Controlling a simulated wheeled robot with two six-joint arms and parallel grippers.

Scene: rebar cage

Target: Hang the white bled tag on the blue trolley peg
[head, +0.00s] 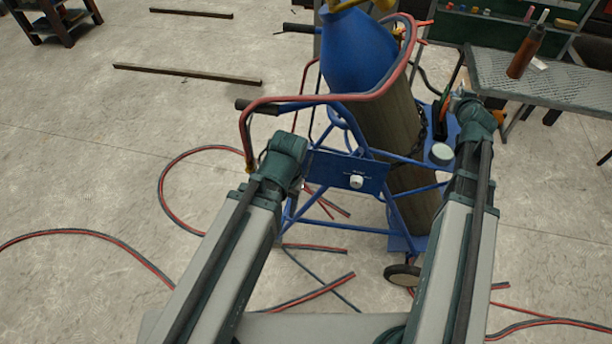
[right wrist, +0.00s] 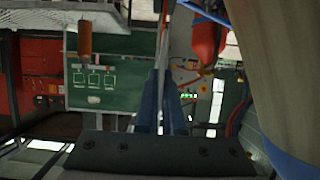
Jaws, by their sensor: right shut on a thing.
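The blue trolley (head: 300,210) stands ahead of me with a blue plate (head: 326,169) on its front. A pale round knob or peg end (head: 356,182) sticks out of the plate. My right gripper (head: 460,94) is beside the cylinder, at the trolley's right. In the right wrist view its two dark blue fingers (right wrist: 163,105) are shut on a thin grey strip (right wrist: 161,62), seen edge-on. I cannot tell from its face that this is the white tag. My left gripper (head: 278,153) is near the plate's left edge, its fingers hidden.
A blue-topped gas cylinder (head: 403,117) stands chained on the trolley. Red and dark hoses (head: 164,190) loop over the floor. A mesh table (head: 550,82) with a brown bottle (head: 526,52) is at the right. A green board (right wrist: 110,95) shows in the wrist view.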

